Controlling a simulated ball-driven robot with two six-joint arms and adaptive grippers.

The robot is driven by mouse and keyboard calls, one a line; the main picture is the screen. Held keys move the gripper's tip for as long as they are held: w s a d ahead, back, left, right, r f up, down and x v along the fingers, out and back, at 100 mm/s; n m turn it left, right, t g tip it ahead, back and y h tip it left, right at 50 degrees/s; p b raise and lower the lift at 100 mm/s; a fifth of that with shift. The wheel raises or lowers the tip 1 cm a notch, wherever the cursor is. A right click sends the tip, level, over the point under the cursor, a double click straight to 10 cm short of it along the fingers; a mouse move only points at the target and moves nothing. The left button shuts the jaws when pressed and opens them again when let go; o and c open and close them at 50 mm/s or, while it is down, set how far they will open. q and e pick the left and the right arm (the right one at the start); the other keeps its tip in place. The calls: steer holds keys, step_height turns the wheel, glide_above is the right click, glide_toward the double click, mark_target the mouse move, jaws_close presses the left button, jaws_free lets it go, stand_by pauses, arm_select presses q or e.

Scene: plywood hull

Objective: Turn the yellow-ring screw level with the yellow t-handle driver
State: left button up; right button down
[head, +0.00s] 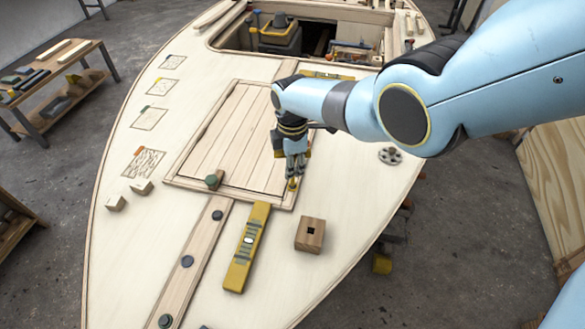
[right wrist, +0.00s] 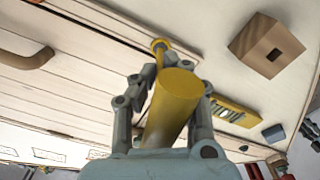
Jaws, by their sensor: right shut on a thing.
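My right gripper (head: 295,170) is above the near right corner of the wooden hatch frame. In the right wrist view, its fingers (right wrist: 168,85) are closed around the thick yellow handle of the driver (right wrist: 172,102). The handle points toward the camera, and its shaft runs down to a yellow ring (right wrist: 158,44) on the frame's edge. The ring appears as a small yellow spot in the head view (head: 292,184). The shaft's tip seems to meet it, but I cannot tell how far the screw stands out. My left gripper is out of view.
A yellow slotted bar (head: 236,275) lies on the deck in front of the hatch, with a wooden block with a square hole (head: 310,235) to its right. A grey round fitting (head: 390,155) sits at right.

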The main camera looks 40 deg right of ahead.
steer(key=shift+r, duration=0.2)
steer(key=n, duration=0.9)
steer(key=shift+r, duration=0.1)
steer(key=shift+r, duration=1.95)
